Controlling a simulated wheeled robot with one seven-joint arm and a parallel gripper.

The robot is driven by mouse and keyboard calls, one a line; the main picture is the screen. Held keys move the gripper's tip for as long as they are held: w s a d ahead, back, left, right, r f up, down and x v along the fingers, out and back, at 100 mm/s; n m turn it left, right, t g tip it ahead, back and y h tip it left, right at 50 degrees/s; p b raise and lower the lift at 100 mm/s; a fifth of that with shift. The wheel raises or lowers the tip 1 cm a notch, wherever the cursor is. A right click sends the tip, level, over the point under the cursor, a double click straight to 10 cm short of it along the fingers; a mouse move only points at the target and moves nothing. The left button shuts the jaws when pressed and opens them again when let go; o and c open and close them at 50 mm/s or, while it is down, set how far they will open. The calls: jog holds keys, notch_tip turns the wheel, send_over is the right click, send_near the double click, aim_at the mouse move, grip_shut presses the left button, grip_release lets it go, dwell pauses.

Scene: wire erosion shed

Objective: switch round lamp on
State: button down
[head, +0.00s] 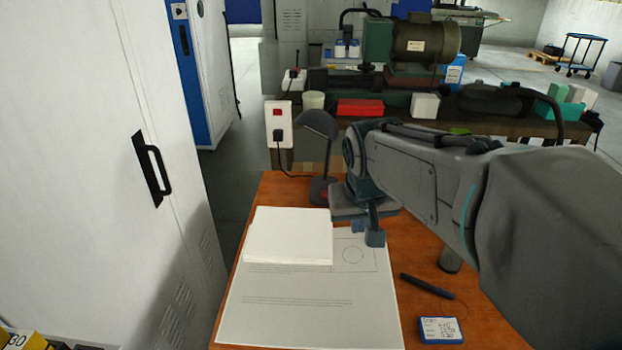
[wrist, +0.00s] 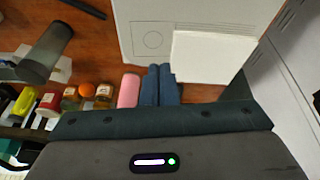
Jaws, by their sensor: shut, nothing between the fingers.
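A dark desk lamp (head: 319,124) stands at the far left corner of the wooden desk in the head view. Its shade looks unlit, and its base is partly hidden behind my arm. My gripper (head: 375,238) is shut and empty, pointing down above the desk, right of the lamp and nearer to me. In the wrist view the closed fingers (wrist: 160,84) show beside a pink object, with nothing held. I cannot make out the lamp for certain there.
A white stack of paper (head: 288,236) lies on a printed sheet (head: 310,310). A dark pen (head: 427,285) and blue-white box (head: 440,330) lie at right. The wrist view shows a dark cylinder (wrist: 47,53) and several small bottles. A white cabinet (head: 90,150) borders the left.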

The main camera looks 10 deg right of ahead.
jog(key=w+f+t+b, duration=0.1)
jog(key=w+b, duration=0.3)
jog(key=w, duration=0.6)
jog(key=w+f+m+t+b, duration=0.1)
jog(key=w+f+b, duration=0.3)
jog(key=w, duration=0.6)
jog(key=w+f+t+b, duration=0.1)
jog(key=w+f+b, duration=0.2)
jog(key=w+b, duration=0.3)
jog(key=shift+w+a+m+h, duration=0.3)
jog(key=shift+w+a, duration=0.05)
jog(key=shift+w, duration=2)
jog(key=b, duration=0.2)
send_over(324, 194)
jog(key=s, duration=0.2)
jog(key=f, duration=0.8)
jog(key=shift+w+a+f, duration=0.1)
jog(key=shift+w+a, duration=0.1)
jog(key=shift+w, duration=0.05)
notch_tip(324, 194, down, 3)
jog(key=shift+s+r+b, duration=0.1)
jog(key=shift+r+b, duration=0.1)
jog(key=shift+b, duration=0.3)
jog(key=shift+s+f, duration=0.1)
jog(key=shift+f, duration=0.5)
jog(key=shift+f+b, duration=0.15)
jog(key=shift+b, duration=0.3)
